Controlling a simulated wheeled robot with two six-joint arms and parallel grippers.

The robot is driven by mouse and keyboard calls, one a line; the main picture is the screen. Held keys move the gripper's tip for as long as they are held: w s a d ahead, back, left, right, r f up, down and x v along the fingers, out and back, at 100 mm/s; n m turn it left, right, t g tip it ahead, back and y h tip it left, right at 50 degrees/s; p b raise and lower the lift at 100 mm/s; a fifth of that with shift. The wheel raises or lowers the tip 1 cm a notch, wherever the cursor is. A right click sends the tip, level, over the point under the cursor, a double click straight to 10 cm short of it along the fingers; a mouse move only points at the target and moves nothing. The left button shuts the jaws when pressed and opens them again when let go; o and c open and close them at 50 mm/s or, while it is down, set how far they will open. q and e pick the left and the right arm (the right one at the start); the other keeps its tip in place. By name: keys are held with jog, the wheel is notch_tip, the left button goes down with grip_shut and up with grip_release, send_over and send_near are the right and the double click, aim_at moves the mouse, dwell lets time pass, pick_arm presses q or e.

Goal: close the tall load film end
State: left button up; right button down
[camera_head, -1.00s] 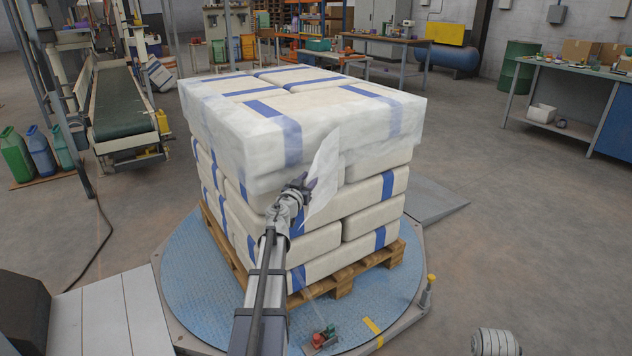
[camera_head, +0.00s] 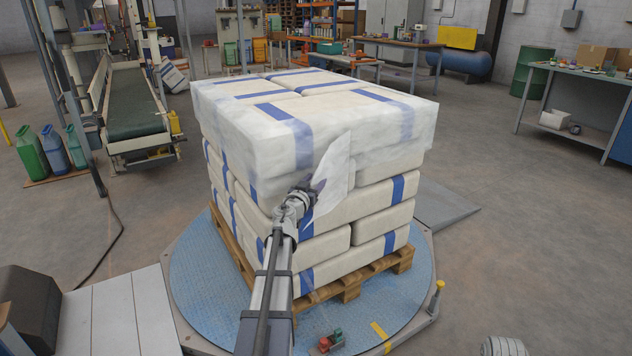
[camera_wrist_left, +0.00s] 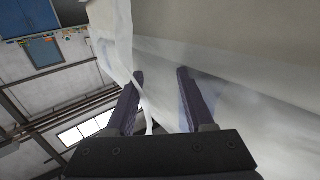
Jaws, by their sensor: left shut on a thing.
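The tall load (camera_head: 330,225) is a stack of white sacks with blue bands on a wooden pallet (camera_head: 348,290). Clear film wraps its upper layers. The loose film end (camera_head: 334,172) stands out as a pale flap from the near side of the load. My left gripper (camera_head: 310,190) is at the flap's lower left edge, close in front of the sacks, and is shut on the film end. In the left wrist view, the film (camera_wrist_left: 118,45) runs down to the fingers (camera_wrist_left: 158,88), with the pale load face behind. The fingertips' exact grip is hard to see. My right gripper is not in view.
The pallet stands on a round blue turntable (camera_head: 205,290), with a small red and green item (camera_head: 330,341) at its front. A conveyor (camera_head: 135,105) is at the left, a workbench (camera_head: 575,80) at the right. Floor between is clear.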

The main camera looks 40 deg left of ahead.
pick_arm(q)
jog(key=shift+v, duration=3.85)
jog(key=shift+s+a, duration=0.1)
jog(key=s, duration=0.9)
jog(key=shift+c, duration=0.3)
